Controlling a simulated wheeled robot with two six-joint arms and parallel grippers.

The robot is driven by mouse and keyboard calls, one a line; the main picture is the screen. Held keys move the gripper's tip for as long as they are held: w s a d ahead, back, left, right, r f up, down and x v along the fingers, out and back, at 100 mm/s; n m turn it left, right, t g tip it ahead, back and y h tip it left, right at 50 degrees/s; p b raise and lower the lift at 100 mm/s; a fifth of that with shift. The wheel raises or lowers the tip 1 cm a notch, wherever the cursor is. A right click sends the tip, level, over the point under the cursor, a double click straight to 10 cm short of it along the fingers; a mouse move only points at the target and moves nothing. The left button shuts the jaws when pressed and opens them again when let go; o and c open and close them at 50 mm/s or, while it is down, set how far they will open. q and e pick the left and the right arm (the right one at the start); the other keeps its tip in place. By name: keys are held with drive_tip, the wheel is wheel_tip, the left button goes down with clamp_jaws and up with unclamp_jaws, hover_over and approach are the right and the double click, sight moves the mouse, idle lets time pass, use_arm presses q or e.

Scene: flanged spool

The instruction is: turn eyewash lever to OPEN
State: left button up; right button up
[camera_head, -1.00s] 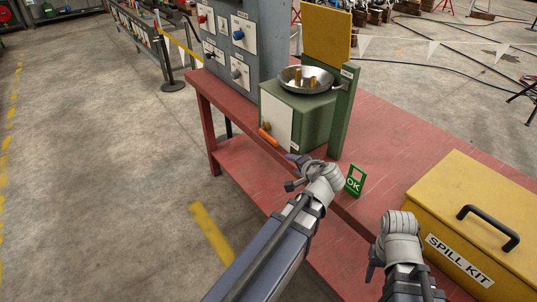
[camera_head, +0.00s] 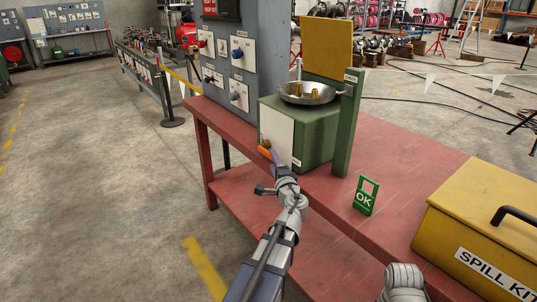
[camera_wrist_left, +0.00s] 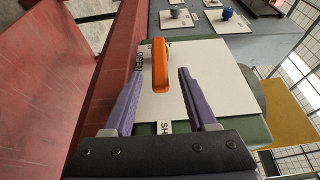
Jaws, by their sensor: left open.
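The eyewash lever (camera_head: 264,152) is orange and sits on the white front plate (camera_head: 277,131) of the green eyewash box (camera_head: 318,135), below the steel bowl (camera_head: 307,93). In the left wrist view the lever (camera_wrist_left: 160,66) points toward a label starting "SH" (camera_wrist_left: 163,127), and the "OPEN" label (camera_wrist_left: 139,67) is to its left. My left gripper (camera_head: 274,160) is open. Its purple fingers (camera_wrist_left: 159,75) stand on either side of the lever's near end, with visible gaps. I cannot tell whether the tips reach its depth. My right gripper's fingers do not show.
A green OK sign (camera_head: 365,196) stands on the red bench (camera_head: 400,150). The yellow spill kit box (camera_head: 485,235) is at the right. A grey panel with knobs (camera_head: 228,70) stands left of the eyewash box. Open floor lies left of the bench.

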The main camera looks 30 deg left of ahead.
use_arm(q)
drive_tip(key=x, duration=0.7)
drive_tip(key=shift+w+a, duration=0.15)
drive_tip(key=shift+w, duration=0.05)
clamp_jaws()
idle(1.2)
